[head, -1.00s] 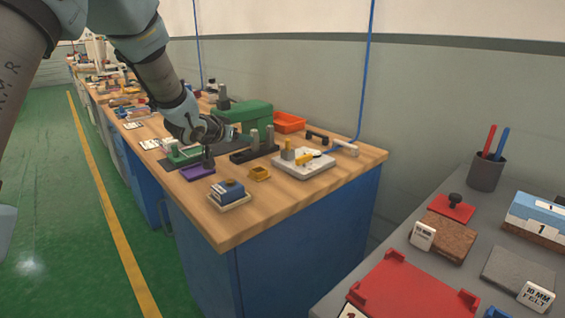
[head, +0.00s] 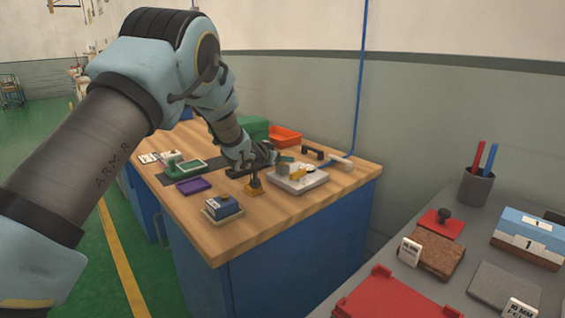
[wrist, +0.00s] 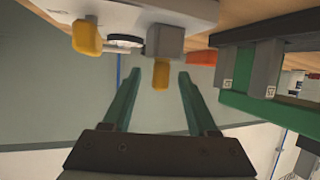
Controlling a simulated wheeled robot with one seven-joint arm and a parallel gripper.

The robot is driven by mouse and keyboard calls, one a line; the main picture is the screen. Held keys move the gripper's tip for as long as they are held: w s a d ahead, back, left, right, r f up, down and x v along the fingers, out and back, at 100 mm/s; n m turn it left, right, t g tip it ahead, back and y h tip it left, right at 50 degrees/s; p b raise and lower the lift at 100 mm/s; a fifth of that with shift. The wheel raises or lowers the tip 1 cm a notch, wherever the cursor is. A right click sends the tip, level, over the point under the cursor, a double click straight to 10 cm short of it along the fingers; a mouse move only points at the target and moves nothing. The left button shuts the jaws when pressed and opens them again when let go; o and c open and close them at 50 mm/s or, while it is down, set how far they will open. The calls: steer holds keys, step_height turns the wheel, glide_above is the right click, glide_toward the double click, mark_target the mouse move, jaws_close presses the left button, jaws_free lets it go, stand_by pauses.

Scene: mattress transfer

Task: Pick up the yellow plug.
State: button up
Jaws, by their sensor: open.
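Two yellow pieces show at the white plate in the wrist view, where things hang upside down. One yellow plug (wrist: 161,74) sticks out of a grey block (wrist: 165,40); it appears between my open green fingers, with no contact visible. The other yellow piece (wrist: 86,38) lies to the left of the fingers. In the head view a yellow piece (head: 297,174) shows on the white plate (head: 305,182). My gripper (wrist: 158,84) is open and empty; in the head view it (head: 276,155) is by the plate's back left side, its tips hard to make out.
A black-topped piece (head: 255,180) stands at a small yellow holder, left of the plate. A purple tray (head: 194,186) is empty. A green machine (head: 253,129) and an orange bin (head: 285,136) stand behind. The bench (head: 250,232) is clear at front right.

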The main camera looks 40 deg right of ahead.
steer(key=shift+w+d+f, duration=0.15)
steer(key=shift+d+f, duration=0.05)
steer(key=shift+d, duration=0.25)
jaws_close()
stand_by(0.3)
